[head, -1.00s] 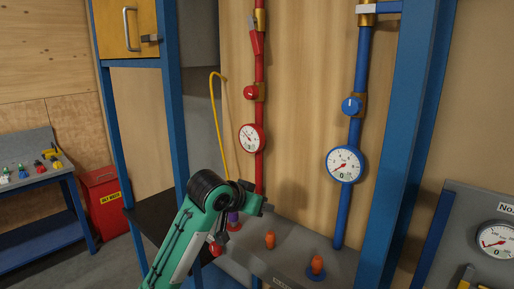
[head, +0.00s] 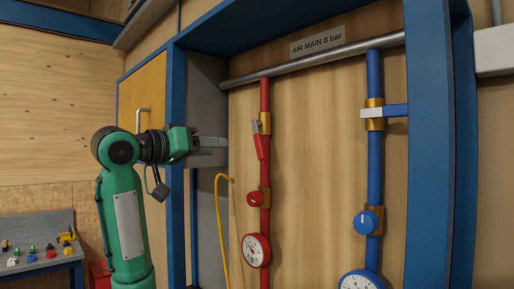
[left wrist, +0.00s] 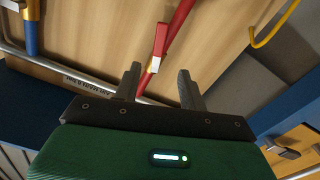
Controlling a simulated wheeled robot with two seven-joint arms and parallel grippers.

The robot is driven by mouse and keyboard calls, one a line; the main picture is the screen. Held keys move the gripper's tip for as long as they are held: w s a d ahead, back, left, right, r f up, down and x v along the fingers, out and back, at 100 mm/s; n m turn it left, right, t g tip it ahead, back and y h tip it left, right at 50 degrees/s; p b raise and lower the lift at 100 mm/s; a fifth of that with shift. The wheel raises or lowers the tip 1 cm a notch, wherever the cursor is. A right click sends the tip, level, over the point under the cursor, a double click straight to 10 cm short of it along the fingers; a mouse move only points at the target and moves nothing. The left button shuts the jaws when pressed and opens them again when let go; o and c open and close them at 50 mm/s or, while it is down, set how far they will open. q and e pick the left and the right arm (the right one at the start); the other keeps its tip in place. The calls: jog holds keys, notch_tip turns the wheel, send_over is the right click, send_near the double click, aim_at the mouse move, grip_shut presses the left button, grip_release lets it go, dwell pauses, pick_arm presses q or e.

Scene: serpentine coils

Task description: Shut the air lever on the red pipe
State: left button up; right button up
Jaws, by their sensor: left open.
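The red pipe (head: 265,98) runs down the wooden back panel and also shows in the left wrist view (left wrist: 180,17). Its red lever (head: 259,146) hangs from a brass valve near the top, nearly in line with the pipe and slightly tilted. In the left wrist view the lever (left wrist: 160,40) shows beyond and between the fingertips, apart from them. My left gripper (head: 226,147) is open and empty, to the left of the lever at about its height; its fingers (left wrist: 160,72) point towards the panel. My right gripper is not in view.
The red pipe carries a knob (head: 256,198) and a gauge (head: 256,250) below the lever. A yellow hose (head: 222,215) hangs left of it. The blue pipe (head: 374,160) stands to the right with its lever (head: 393,111) sideways. A blue frame post (head: 176,110) stands near my left arm.

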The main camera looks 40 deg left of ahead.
aim_at(258, 147)
pick_arm(q)
jog(key=w+p, duration=0.2)
jog(key=w, duration=0.1)
jog(key=w+p, duration=0.1)
jog(key=w, duration=0.3)
jog(key=w+d+p, duration=0.1)
jog(key=w+p, duration=0.1)
jog(key=w, duration=0.2)
jog(key=shift+w+r+p, duration=0.1)
jog(key=shift+w+p, duration=0.1)
jog(key=shift+p, duration=0.15)
jog(key=shift+w+d+f+p, duration=0.1)
jog(key=shift+w+p, duration=0.1)
jog(key=shift+w, duration=0.3)
jog(key=shift+w+f+p, duration=0.1)
jog(key=shift+w+p, duration=0.05)
jog(key=shift+w, duration=0.3)
grip_shut()
